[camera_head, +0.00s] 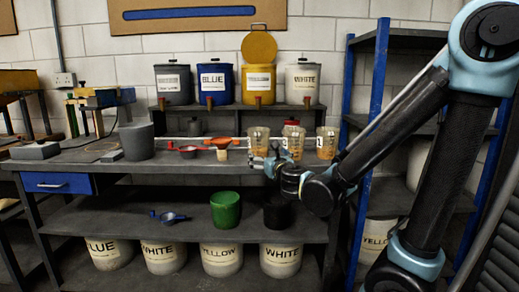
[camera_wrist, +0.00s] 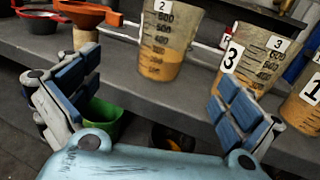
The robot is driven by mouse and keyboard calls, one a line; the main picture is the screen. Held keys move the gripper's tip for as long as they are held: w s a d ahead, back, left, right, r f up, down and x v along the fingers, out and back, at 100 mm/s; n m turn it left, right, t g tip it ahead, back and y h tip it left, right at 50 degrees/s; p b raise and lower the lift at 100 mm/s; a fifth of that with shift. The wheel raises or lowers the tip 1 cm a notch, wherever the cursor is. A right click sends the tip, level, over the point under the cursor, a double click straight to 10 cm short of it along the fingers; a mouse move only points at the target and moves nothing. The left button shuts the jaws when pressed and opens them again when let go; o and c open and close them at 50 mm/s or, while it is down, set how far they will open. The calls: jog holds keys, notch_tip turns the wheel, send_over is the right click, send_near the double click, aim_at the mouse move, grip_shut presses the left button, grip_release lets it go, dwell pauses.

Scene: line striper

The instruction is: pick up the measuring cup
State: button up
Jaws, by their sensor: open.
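Three translucent measuring cups with orange-brown contents stand on the bench top. In the wrist view, the cup labelled 2 (camera_wrist: 166,50) is nearest the middle, the cup labelled 3 (camera_wrist: 256,65) is right of it, and the cup labelled 1 (camera_wrist: 304,108) is cut by the right edge. The head view shows a left cup (camera_head: 258,138), a middle cup (camera_head: 294,143) and a right cup (camera_head: 326,143). My gripper (camera_wrist: 155,75) is open and empty, its fingers spread in front of the bench edge. Cup 2 shows beyond the gap, apart from the fingers.
A green bucket (camera_head: 225,209) stands on the shelf below. Coloured paint buckets (camera_head: 215,83) line the raised shelf behind. A blue-posted rack (camera_head: 376,75) stands right.

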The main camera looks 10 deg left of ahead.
aim_at(261, 148)
jog(key=x, duration=0.9)
jog(key=shift+w, duration=0.2)
jog(key=shift+w+d+x, duration=0.1)
jog(key=shift+d+x, duration=0.05)
jog(key=shift+x, duration=1.15)
jog(key=shift+w+d+x, duration=0.1)
jog(key=shift+d+x, duration=0.1)
jog(key=shift+x, duration=1.1)
jog(key=c, duration=1.5)
